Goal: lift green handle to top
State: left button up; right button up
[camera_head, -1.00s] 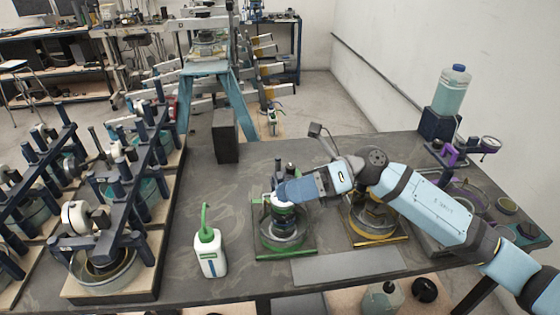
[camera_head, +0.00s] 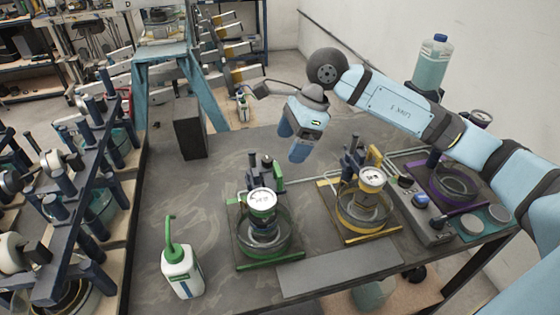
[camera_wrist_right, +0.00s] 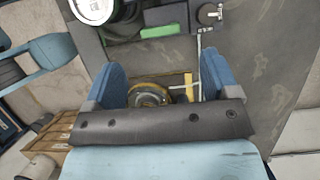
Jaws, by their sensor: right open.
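The green-marked lever device (camera_head: 264,238) stands on the grey table, with a round white-faced dial (camera_head: 261,200) banded in green above its round base. A green strip (camera_head: 271,260) runs along its front edge. My right gripper (camera_head: 295,142) hangs above and behind this device, apart from it, with its blue fingers open and empty. In the right wrist view, the open fingers (camera_wrist_right: 160,80) have a yellow-marked device (camera_wrist_right: 150,94) below and between them. A green strip (camera_wrist_right: 158,31) and part of a dial (camera_wrist_right: 95,8) show at the top. My left gripper is out of view.
The yellow-marked lever device (camera_head: 365,208) stands right of the green one, and a purple-marked one (camera_head: 452,188) farther right. A white bottle with a green spout (camera_head: 181,270) stands front left. A black box (camera_head: 190,128) stands at the back left. The table's back middle is clear.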

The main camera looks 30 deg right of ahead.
aim_at(278, 169)
jog(key=x, duration=0.6)
jog(key=shift+w+a+f, duration=0.1)
jog(key=shift+a+f, duration=0.05)
jog(key=shift+f, duration=0.1)
jog(key=c, duration=1.3)
notch_tip(278, 169, up, 5)
jog(key=shift+w+f+p, duration=0.1)
jog(key=shift+f+p, duration=0.05)
jog(key=shift+p, duration=0.65)
jog(key=shift+r, duration=0.35)
jog(key=o, duration=1.3)
jog(key=shift+f, duration=0.1)
